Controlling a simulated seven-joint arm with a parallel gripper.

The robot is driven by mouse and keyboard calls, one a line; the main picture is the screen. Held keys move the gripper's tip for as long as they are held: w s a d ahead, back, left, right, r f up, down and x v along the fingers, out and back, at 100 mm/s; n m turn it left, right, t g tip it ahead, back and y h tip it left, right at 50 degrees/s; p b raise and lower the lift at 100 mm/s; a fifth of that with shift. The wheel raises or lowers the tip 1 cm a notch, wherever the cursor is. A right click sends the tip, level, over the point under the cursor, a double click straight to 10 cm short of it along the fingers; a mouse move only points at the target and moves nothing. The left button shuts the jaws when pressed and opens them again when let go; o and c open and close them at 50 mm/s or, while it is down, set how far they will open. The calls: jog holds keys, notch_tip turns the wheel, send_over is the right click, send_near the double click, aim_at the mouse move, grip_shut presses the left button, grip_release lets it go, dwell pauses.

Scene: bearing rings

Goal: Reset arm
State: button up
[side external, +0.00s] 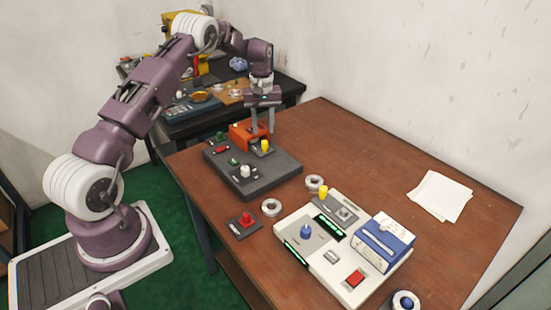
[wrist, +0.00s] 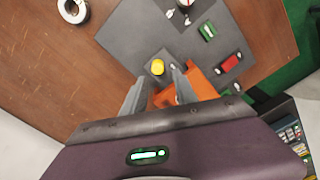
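My gripper (side external: 262,128) hangs pointing down over the far end of the dark grey panel (side external: 255,180), near the orange block (side external: 240,136) and the yellow knob (side external: 264,145). Its two fingers are apart with nothing visible between them; the gap also shows in the wrist view (wrist: 163,76). In the wrist view the yellow knob (wrist: 157,67) lies just beyond the fingertips and the orange block (wrist: 198,84) is partly hidden behind a finger. Metal bearing rings stand on the table: one ring (side external: 271,207) left of the white console, another ring (side external: 315,183) behind it.
The white console (side external: 325,250) carries a blue box (side external: 384,242) and several knobs. A red-button plate (side external: 243,223) lies near the left table edge. A ring with a blue centre (side external: 405,300) is at the front. Papers (side external: 440,196) lie right; the far right table is clear.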

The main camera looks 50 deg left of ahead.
jog(key=shift+r, duration=0.3)
jog(key=s+d+r+m+t, duration=0.1)
jog(key=s+d+r+m, duration=0.3)
jog(key=d+r, duration=0.55)
jog(key=s+d+r+m+t, duration=0.15)
jog(key=s+d+r, duration=0.45)
jog(key=r, duration=0.7)
jog(key=s+d+r+m+t, duration=0.25)
jog(key=s+d+r, duration=0.25)
jog(key=s+d, duration=0.4)
jog(key=s+d+f+m, duration=0.1)
jog(key=s+f+m, duration=0.1)
jog(key=s, duration=0.5)
jog(key=s+d+f+m, duration=0.2)
jog(key=s, duration=0.6)
jog(key=shift+d+t, duration=0.15)
jog(key=shift+t, duration=0.15)
jog(key=shift+w+r, duration=0.1)
